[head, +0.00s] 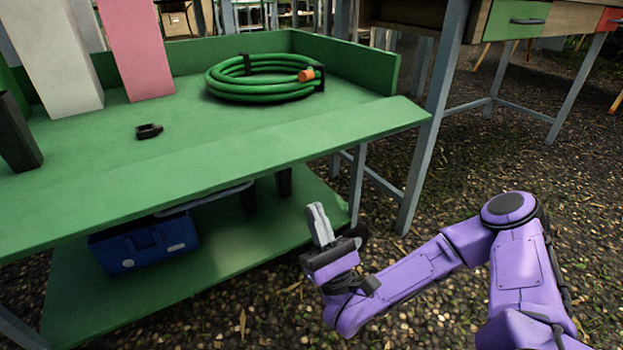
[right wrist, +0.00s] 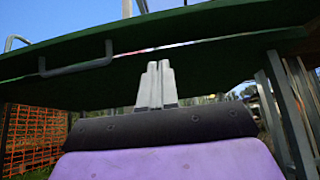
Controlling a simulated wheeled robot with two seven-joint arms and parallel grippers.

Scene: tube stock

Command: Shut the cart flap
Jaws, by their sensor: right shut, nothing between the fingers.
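The green cart (head: 190,118) stands at the left of the head view. Its flap (head: 270,150) is a long green panel along the near edge of the top, folded outward and lying roughly level with it. A grey bar handle (head: 205,198) shows under the flap; in the right wrist view the handle (right wrist: 76,68) is on the flap's dark underside (right wrist: 200,28). My right gripper (head: 318,212) is shut and empty, fingers pointing up, low in front of the cart and below the flap's right part. It looks apart from the flap. My left gripper is out of view.
A coiled green hose (head: 262,78), a small black object (head: 148,131), and white (head: 55,55) and pink (head: 136,45) blocks stand on the cart top. A blue crate (head: 145,245) sits on the lower shelf (head: 230,250).

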